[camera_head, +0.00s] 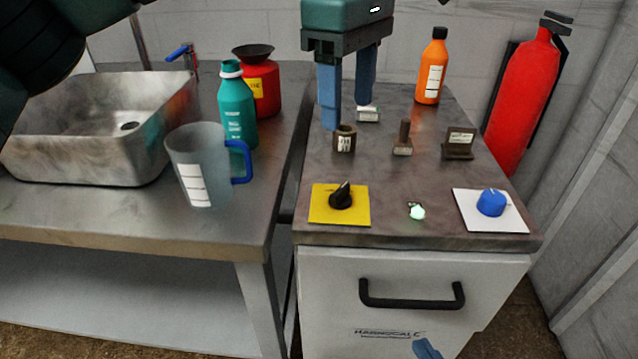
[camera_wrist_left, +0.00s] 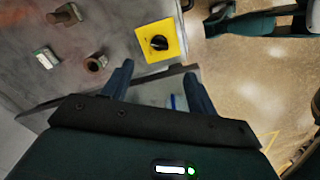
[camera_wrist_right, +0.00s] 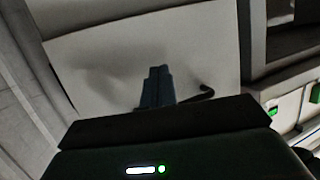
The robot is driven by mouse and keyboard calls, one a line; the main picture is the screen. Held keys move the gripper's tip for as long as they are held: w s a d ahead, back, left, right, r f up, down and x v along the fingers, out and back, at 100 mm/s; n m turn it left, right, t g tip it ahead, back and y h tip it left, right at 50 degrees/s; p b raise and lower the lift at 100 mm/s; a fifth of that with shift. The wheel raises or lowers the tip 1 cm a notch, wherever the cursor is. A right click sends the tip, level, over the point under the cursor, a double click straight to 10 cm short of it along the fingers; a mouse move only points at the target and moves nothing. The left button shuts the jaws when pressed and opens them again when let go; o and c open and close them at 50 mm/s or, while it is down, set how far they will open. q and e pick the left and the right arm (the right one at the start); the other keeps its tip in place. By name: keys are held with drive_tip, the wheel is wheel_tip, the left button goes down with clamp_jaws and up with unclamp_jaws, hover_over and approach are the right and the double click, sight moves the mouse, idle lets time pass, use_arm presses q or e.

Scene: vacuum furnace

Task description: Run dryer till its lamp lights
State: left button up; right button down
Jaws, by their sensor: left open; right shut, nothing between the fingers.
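The dryer cabinet (camera_head: 410,272) has a white front with a black bar handle (camera_head: 411,302) and a grey top. A small lamp (camera_head: 416,212) on the top's front edge glows green. Left of it is a black knob (camera_head: 341,196) on a yellow plate (camera_head: 326,213); right is a blue knob (camera_head: 491,202) on a white plate (camera_head: 510,218). My left gripper (camera_head: 347,112) is open and empty above the back left of the top. My right gripper (camera_head: 427,348) is shut and empty, low before the cabinet front; the handle partly shows beyond its fingers (camera_wrist_right: 159,72).
Small parts stand on the cabinet top: a brown ring (camera_head: 345,139), a peg (camera_head: 403,140) and a bracket (camera_head: 459,144). An orange bottle (camera_head: 431,70) stands behind, a red extinguisher (camera_head: 523,100) at right. The left bench holds a sink (camera_head: 85,150), jug (camera_head: 200,160) and teal bottle (camera_head: 237,110).

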sight(341, 189)
use_arm(q)
wheel_tip(341, 189, down, 13)
drive_tip(key=b, duration=0.2)
drive_tip(key=shift+a+r+b, duration=0.1)
drive_tip(key=shift+a+b, duration=0.05)
drive_tip(key=shift+b, duration=0.15)
use_arm(e)
drive_tip(key=f, duration=0.2)
drive_tip(key=a+f+n, duration=0.1)
drive_tip(key=shift+w, duration=0.35)
use_arm(q)
drive_tip(key=shift+c, duration=0.4)
use_arm(e)
drive_tip(key=shift+a, duration=0.1)
use_arm(q)
drive_tip(key=c, duration=0.9)
use_arm(e)
drive_tip(key=shift+g, duration=0.3)
